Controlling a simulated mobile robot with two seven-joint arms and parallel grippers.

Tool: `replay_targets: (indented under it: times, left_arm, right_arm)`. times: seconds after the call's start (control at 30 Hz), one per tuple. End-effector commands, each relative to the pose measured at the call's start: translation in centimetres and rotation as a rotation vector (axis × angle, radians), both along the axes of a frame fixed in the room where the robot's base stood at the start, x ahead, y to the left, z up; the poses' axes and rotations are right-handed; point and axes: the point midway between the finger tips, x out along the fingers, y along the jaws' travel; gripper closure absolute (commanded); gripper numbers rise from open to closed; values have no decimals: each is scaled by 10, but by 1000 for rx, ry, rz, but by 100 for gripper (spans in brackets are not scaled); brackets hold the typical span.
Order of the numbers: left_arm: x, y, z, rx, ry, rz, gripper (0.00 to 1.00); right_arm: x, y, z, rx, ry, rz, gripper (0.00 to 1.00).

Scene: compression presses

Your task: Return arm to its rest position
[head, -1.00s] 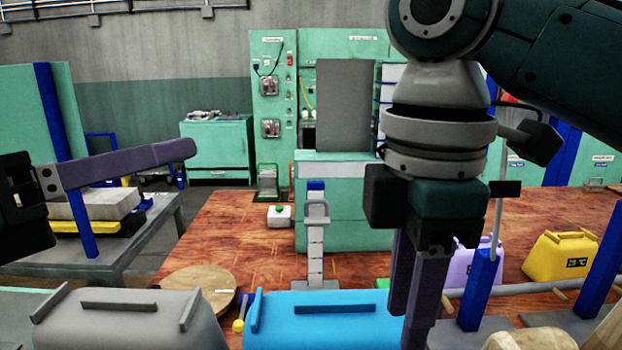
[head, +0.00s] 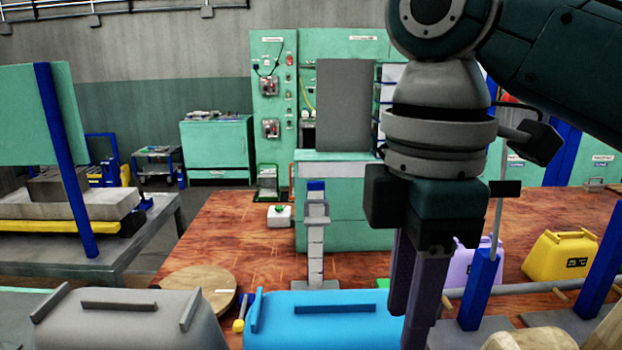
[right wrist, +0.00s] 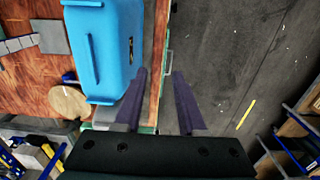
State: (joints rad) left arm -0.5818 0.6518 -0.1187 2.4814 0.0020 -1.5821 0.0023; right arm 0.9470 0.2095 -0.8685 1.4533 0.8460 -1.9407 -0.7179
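My right gripper (head: 411,315) hangs pointing down in the head view, right of centre, in front of the right end of a blue case (head: 325,322). In the right wrist view its two purple fingers (right wrist: 158,82) stand apart with a gap between them and nothing held. The blue case also shows in that view (right wrist: 105,50), to the left of the fingers. My left gripper is in neither of the present views.
A grey case (head: 125,322) lies left of the blue one. A round wooden disc (head: 197,286) is behind them. A purple case (head: 473,264) and a yellow case (head: 562,257) stand at right. The wooden table (head: 235,225) has bare room at centre left.

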Motion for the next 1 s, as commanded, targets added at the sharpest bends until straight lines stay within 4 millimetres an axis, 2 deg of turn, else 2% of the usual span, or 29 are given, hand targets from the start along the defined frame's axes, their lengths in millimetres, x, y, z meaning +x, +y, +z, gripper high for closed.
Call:
replay_targets:
  times: [0.2, 0.5, 0.77, 0.9, 1.0]
  left_arm:
    - [-9, -50, -15, -206, -1, 134, 60]
    - [-11, -116, -18, -462, -2, 302, 60]
    - [-11, -112, -18, -445, -2, 290, 60]
    - [-11, -111, -18, -443, -3, 289, 60]
    - [-11, -111, -18, -443, -3, 289, 60]
  right_arm:
    - [0, 0, 0, 0, 0, 0, 60]
    - [-1, 1, -2, 4, 1, -2, 60]
    - [-38, 26, -45, 159, -12, -180, 60]
    - [-61, 31, -65, 249, -21, -348, 60]
    - [-80, 26, -78, 310, -33, -530, 60]
